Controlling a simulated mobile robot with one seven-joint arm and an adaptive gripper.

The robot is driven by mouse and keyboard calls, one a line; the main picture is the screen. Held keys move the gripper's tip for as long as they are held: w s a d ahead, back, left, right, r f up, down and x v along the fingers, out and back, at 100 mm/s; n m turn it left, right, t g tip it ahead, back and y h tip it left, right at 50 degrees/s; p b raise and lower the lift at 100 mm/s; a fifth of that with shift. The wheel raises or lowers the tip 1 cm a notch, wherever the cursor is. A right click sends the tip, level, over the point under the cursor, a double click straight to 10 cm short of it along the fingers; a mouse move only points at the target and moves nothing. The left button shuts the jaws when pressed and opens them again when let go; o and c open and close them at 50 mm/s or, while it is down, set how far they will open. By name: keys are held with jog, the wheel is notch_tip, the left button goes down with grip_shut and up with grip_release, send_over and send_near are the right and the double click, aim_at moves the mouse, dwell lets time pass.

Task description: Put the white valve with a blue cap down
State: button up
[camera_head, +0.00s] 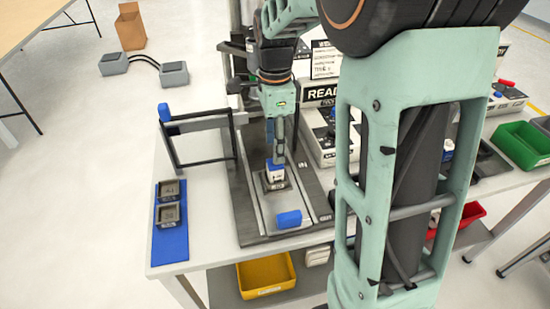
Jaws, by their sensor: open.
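The white valve with a blue cap (276,175) stands upright in a small dark square holder (266,187) on the grey fixture plate (252,222). My gripper (278,152) points down directly above the valve. It is open, with its fingertips close to the blue cap. I cannot tell whether a finger still touches the cap. The fingers partly hide the back of the valve.
A blue block (289,219) lies on the plate in front of the valve. A dark frame with a blue knob (164,112) stands left of the plate. A blue mat (170,245) with two grey trays lies at the left table edge. My arm hides much of the right side.

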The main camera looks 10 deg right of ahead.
jog(key=shift+r, duration=1.95)
jog(key=shift+d, duration=0.1)
